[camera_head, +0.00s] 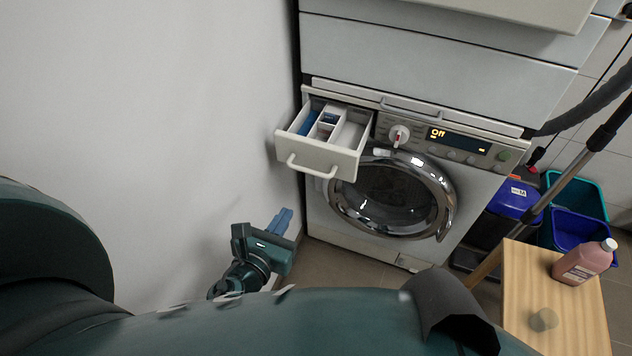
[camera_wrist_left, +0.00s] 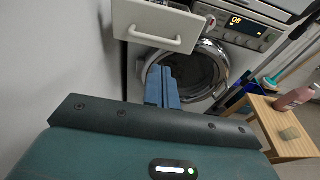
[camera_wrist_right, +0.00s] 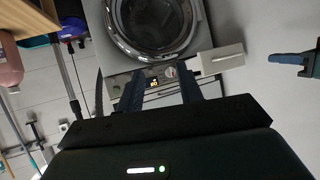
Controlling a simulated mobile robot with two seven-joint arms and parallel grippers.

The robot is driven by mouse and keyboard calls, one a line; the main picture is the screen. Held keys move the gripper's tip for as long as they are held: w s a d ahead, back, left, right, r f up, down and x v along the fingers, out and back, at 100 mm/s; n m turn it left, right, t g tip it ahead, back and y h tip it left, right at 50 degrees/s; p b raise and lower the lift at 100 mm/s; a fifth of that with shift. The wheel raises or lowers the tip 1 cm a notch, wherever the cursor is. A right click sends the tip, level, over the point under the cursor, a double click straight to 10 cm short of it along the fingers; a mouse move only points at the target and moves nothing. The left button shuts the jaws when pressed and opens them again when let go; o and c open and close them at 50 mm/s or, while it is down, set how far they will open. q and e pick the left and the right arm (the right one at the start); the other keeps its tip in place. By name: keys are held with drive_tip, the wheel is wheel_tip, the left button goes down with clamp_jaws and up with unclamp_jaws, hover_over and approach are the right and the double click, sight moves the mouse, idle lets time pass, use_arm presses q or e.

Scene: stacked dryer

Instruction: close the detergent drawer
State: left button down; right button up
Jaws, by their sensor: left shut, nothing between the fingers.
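The detergent drawer (camera_head: 335,156) is pulled out from the upper left of the washing machine (camera_head: 330,215). Its top is open, showing compartments with blue and white parts. A bar handle (camera_head: 305,167) is on its front. The drawer also shows in the left wrist view (camera_wrist_left: 182,24) and the right wrist view (camera_wrist_right: 222,60). My left gripper (camera_head: 284,216) is shut and empty, below and in front of the drawer, apart from it, near the wall. Its blue fingers (camera_wrist_left: 160,75) lie together below the handle. My right gripper (camera_wrist_right: 158,85) is open and empty, its fingers spread.
A white wall (camera_head: 150,120) runs close along the left. The round glass door (camera_head: 395,195) is closed below the drawer. A wooden stool (camera_head: 545,310) with a pink bottle (camera_head: 582,263) stands at the right. Blue bins (camera_head: 575,230) and a hose lie beyond it.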

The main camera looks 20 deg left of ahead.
sight(312, 173)
use_arm(q)
drive_tip(key=x, duration=1.2)
drive_tip(key=shift+w+p, duration=0.15)
drive_tip(key=shift+p, duration=0.25)
drive_tip(key=shift+w+f, duration=0.15)
drive_tip(key=shift+w, duration=0.3)
use_arm(e)
drive_tip(key=shift+w+d+r, duration=0.1)
drive_tip(key=shift+d, duration=0.1)
use_arm(q)
drive_tip(key=shift+w, duration=0.1)
use_arm(e)
drive_tip(key=shift+a, duration=0.1)
